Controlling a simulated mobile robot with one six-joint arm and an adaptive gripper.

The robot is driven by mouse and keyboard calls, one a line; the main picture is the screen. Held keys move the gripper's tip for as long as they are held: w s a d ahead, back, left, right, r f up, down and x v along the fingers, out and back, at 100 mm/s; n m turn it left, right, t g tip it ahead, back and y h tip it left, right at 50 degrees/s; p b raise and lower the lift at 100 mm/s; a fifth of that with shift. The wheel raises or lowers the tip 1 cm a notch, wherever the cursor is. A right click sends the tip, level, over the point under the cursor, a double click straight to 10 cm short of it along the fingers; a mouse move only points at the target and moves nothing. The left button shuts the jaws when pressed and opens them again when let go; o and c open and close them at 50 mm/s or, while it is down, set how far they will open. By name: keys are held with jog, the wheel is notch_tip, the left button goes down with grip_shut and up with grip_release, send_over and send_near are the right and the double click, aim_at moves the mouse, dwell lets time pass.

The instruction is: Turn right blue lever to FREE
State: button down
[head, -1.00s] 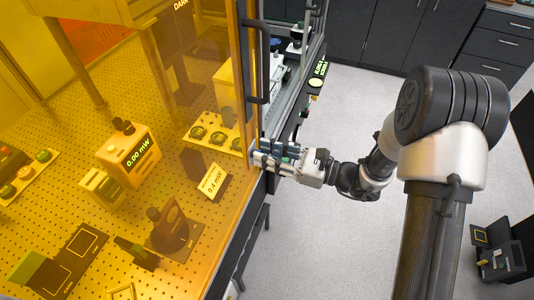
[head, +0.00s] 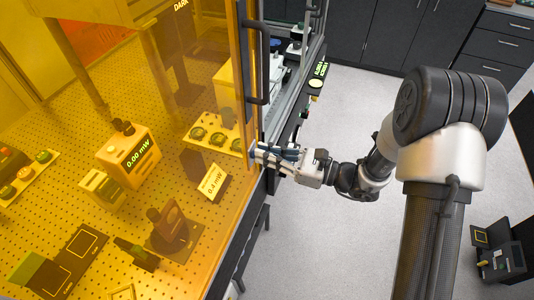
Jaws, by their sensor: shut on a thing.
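My gripper (head: 264,156) is in the middle of the head view, at the end of my arm that reaches in from the right. Its fingers point left at the front edge of the amber enclosure, beside the frame post. They are shut on a small blue part (head: 253,152), which appears to be the blue lever. Most of the lever is hidden by the fingers and the post, so its angle and any FREE marking cannot be read.
Behind the amber panel (head: 217,230) stand a meter reading 0.00 mW (head: 129,152), a 0.4 mW card (head: 213,183) and a plate with several round knobs (head: 213,134). A black door handle (head: 256,60) is above my gripper.

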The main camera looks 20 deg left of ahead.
jog(key=shift+r+m+p, duration=0.1)
jog(key=shift+m+p, duration=0.3)
jog(key=m+p, duration=0.2)
jog(key=shift+w+m+p, duration=0.25)
jog(key=shift+m+p, duration=0.05)
jog(key=shift+m, duration=0.1)
jog(key=m+p, duration=0.1)
jog(key=m, duration=0.1)
jog(key=m+p, duration=0.2)
jog(key=m, duration=0.1)
jog(key=shift+w+f+m+p, duration=0.2)
jog(key=shift+w+m+p, duration=0.1)
jog(key=shift+p, duration=0.05)
jog(key=m+p, duration=0.1)
jog(key=m, duration=0.3)
jog(key=f+m+p, duration=0.1)
jog(key=m+p, duration=0.1)
jog(key=m, duration=0.2)
jog(key=shift+w+f, duration=0.1)
jog(key=shift+w, duration=0.1)
jog(key=shift+m, duration=0.3)
jog(key=c, duration=1.7)
grip_release()
